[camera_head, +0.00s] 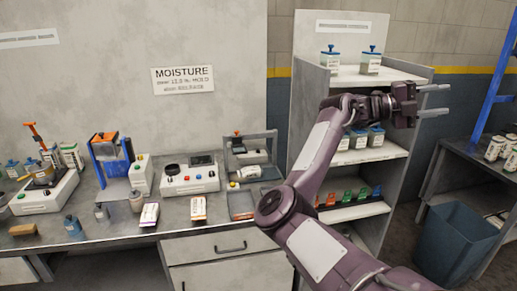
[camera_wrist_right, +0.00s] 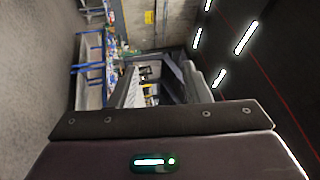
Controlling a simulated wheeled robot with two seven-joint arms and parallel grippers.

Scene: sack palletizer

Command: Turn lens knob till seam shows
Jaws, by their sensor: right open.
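A white bench instrument (camera_head: 189,180) with a small dark screen and coloured buttons stands on the grey workbench. A round black knob (camera_head: 172,169) sits on its top left; I cannot tell whether it is the lens knob. No seam can be made out. My right gripper (camera_head: 434,100) is raised at the upper right, in front of the shelf unit's right side and well away from the instrument. Its two fingers are apart, pointing right, with nothing between them. The right wrist view is turned sideways and shows no knob. My left gripper is not in view.
Another white instrument (camera_head: 46,193), a blue stand (camera_head: 112,158) and several small packets and bottles crowd the workbench (camera_head: 130,232). A shelf unit (camera_head: 358,75) holds blue-capped jars. A blue bin (camera_head: 455,243) stands on the floor at right. My right arm crosses before the shelves.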

